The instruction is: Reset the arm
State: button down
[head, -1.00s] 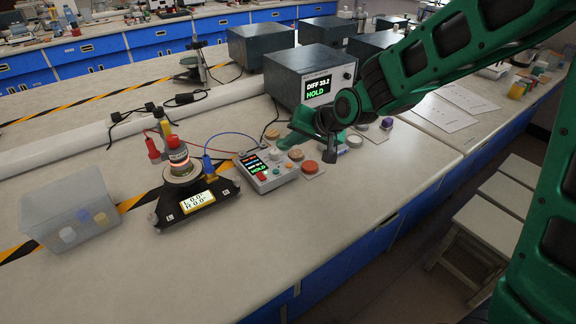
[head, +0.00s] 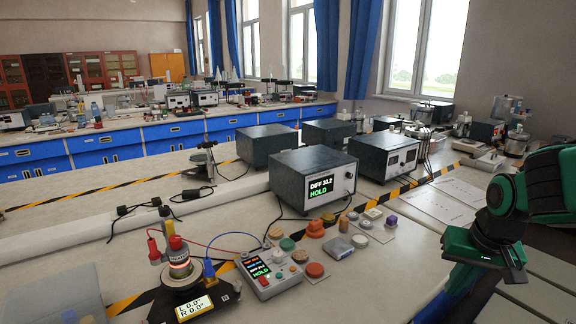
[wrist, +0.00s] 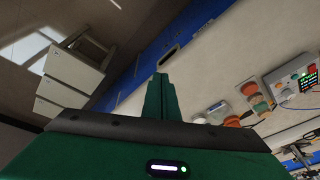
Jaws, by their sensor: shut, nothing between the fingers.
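My gripper (head: 484,252) is at the right of the head view, above the front edge of the bench and apart from everything on it. Its green fingers (wrist: 160,98) show together in the wrist view, shut and empty. The arm comes in from the right edge of the head view. The bench top (head: 390,285) lies to the left of the gripper. A control box (head: 268,272) with a lit screen reading HOLD stands at the front centre, and it also shows at the right of the wrist view (wrist: 292,78).
A round device (head: 180,275) with red and blue plugs stands left of the control box. Several coloured pucks (head: 315,270) lie to its right. A grey instrument (head: 312,180) reading DIFF 33.2 HOLD stands behind. A clear bin (head: 52,295) is at the left.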

jog(key=s+d+m+g, duration=0.1)
jog(key=s+d, duration=0.1)
jog(key=s, duration=0.7)
jog(key=s+d+m+g, duration=0.1)
jog(key=s+d+g, duration=0.1)
jog(key=s, duration=0.6)
jog(key=shift+s+d+r, duration=0.35)
jog(key=shift+d+r, duration=0.05)
jog(key=shift+d, duration=0.4)
jog(key=shift+w+f, duration=0.25)
jog(key=shift+w, duration=0.4)
